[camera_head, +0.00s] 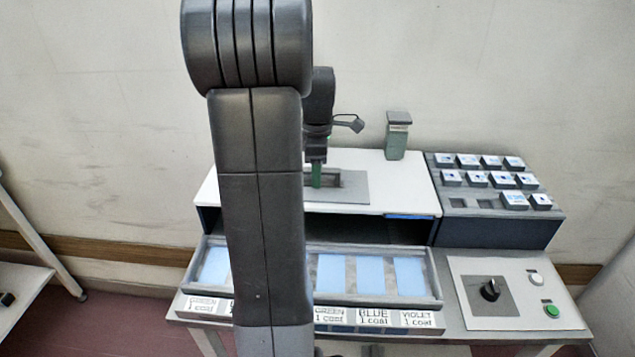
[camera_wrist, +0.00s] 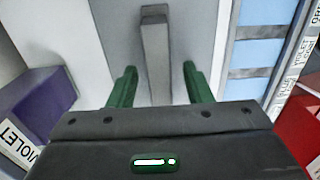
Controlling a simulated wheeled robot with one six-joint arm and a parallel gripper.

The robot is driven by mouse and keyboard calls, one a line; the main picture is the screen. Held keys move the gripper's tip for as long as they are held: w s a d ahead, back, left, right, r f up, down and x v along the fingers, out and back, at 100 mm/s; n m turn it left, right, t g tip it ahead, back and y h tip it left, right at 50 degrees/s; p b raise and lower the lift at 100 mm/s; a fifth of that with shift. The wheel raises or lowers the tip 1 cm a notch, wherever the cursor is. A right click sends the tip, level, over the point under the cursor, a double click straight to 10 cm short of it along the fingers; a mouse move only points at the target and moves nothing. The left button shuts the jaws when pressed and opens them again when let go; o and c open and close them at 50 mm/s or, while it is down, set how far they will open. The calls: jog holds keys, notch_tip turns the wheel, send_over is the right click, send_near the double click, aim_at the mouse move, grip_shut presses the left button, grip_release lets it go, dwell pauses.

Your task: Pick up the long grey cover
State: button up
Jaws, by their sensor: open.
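The long grey cover (camera_head: 352,191) lies flat on the white top of the machine, with a raised bar along its middle. In the wrist view the cover (camera_wrist: 188,40) runs up the picture and its bar (camera_wrist: 155,55) lies between my green fingers. My gripper (camera_wrist: 157,78) is open, one finger on each side of the bar, with a gap showing on both sides. In the head view my gripper (camera_head: 317,177) is over the cover, and my arm hides the cover's left part. I cannot tell how far the fingertips are above the plate.
A small green-grey block (camera_head: 397,138) stands at the back of the white top. In front is a tray (camera_head: 436,285) with light-blue panes and colour labels. At right are a rack of labelled blocks (camera_head: 490,185) and a knob panel (camera_head: 515,290). A violet box (camera_wrist: 45,100) shows in the wrist view.

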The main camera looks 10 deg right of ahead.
jog(key=shift+f, duration=0.1)
jog(key=shift+c, duration=0.3)
grip_shut()
